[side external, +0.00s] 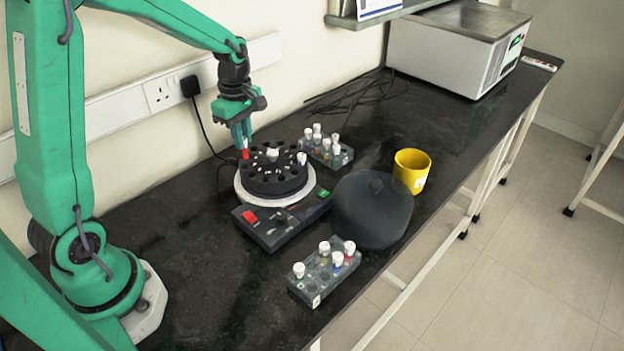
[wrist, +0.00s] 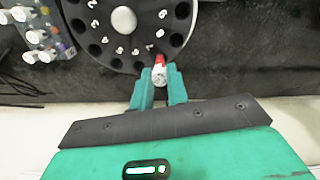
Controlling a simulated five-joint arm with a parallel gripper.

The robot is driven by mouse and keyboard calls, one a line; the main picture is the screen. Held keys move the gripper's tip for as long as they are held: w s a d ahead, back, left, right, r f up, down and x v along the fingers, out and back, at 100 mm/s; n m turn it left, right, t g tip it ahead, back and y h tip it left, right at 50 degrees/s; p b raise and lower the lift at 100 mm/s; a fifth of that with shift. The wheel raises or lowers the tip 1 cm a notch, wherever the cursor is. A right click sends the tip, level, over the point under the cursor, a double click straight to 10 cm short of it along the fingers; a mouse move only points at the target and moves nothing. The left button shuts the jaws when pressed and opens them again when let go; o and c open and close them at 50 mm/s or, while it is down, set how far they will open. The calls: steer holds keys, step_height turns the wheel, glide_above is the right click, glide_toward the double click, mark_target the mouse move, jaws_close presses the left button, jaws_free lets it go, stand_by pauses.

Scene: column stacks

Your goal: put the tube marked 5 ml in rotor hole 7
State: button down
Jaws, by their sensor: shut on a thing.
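My gripper (side external: 241,138) is shut on a tube with a white cap and a red lower part (side external: 245,154). It hangs at the back left rim of the black rotor (side external: 272,188). In the wrist view the tube's white cap (wrist: 158,76) sits between my fingertips (wrist: 159,83), and its red part points toward the rotor's edge holes (wrist: 143,56). I cannot tell whether the tube is over a hole or has entered one. White number marks ring the rotor but are too small to read, as is any tube marking. Another white-capped tube (side external: 301,158) stands in the rotor's right side.
A rack of white-capped tubes (side external: 340,160) stands behind the rotor, another rack (side external: 312,287) at the front. A dark domed lid (side external: 372,212) and a yellow cup (side external: 411,172) stand to the right. The control panel (side external: 268,235) is in front. The counter's left front is clear.

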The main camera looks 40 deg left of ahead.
steer(key=shift+f, duration=1.35)
steer(key=c, duration=1)
jaws_free()
steer(key=shift+o, duration=0.2)
steer(key=shift+r, duration=0.1)
steer(key=shift+r, duration=2.9)
